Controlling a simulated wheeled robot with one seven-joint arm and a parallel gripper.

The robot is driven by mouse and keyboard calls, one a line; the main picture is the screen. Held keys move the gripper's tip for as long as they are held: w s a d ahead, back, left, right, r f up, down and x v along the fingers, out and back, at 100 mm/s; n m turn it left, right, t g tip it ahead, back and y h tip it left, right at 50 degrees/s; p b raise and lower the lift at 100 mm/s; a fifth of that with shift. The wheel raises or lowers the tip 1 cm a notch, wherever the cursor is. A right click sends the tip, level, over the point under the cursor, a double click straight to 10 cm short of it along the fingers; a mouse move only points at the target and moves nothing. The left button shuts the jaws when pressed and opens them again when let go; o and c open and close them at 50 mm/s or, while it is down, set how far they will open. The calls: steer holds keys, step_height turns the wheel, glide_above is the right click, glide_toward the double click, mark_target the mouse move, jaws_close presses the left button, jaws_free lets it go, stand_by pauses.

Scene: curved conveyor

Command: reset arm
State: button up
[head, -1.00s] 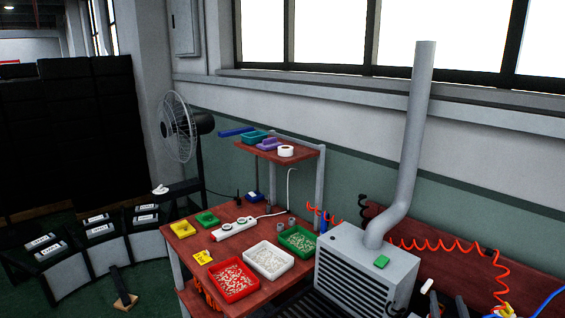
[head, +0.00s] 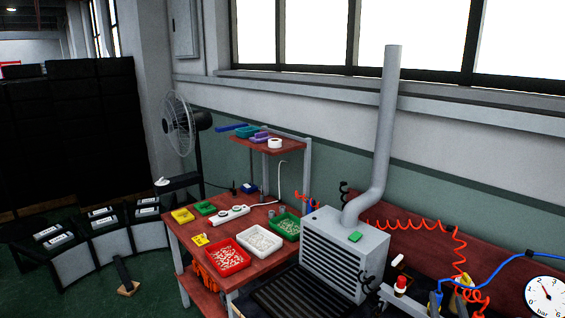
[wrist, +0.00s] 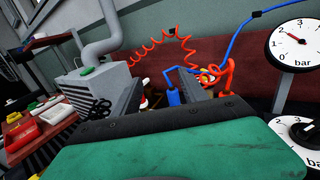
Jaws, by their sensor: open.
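My gripper (wrist: 161,88) shows in the wrist view as two dark grey fingers standing apart, beyond a dark bar and a green surface that fill the bottom of the picture. The fingers are open and I see nothing held between them. A blue cylinder (wrist: 172,97) shows between the fingers in the picture; I cannot tell how far behind them it is. I cannot make out my gripper surely in the head view.
A grey vented box (head: 318,250) with a tall pipe (head: 388,120) stands beside a red table (head: 185,236) holding trays of small parts. Orange coiled hoses (head: 415,230), a blue hose (head: 505,262) and a pressure gauge (head: 546,296) are at right. A curved conveyor (head: 75,262) lies at left.

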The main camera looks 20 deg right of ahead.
steer(key=w+a+f+n+g+y+b, duration=0.1)
steer(key=w+a+n+y, duration=0.55)
steer(key=a+n, duration=0.6)
steer(key=w+a+f+n+g+y+b, duration=0.2)
steer(key=w+a+n+y, duration=0.3)
steer(key=w+a+n, duration=0.55)
steer(key=s+a+n+g+b, duration=0.1)
steer(key=s+a+n+g, duration=0.2)
steer(key=s+a+n, duration=0.55)
steer(key=s+a+n+g+b, duration=0.1)
steer(key=s+a+n+g, duration=0.2)
steer(key=a+n, duration=0.55)
steer(key=s+a+n+g, duration=0.2)
steer(key=s+a+n, duration=0.1)
steer(key=s, duration=0.5)
steer(key=shift+s+a+r+n+h, duration=0.2)
steer(key=shift+a+n+h, duration=0.15)
steer(key=shift+a, duration=0.55)
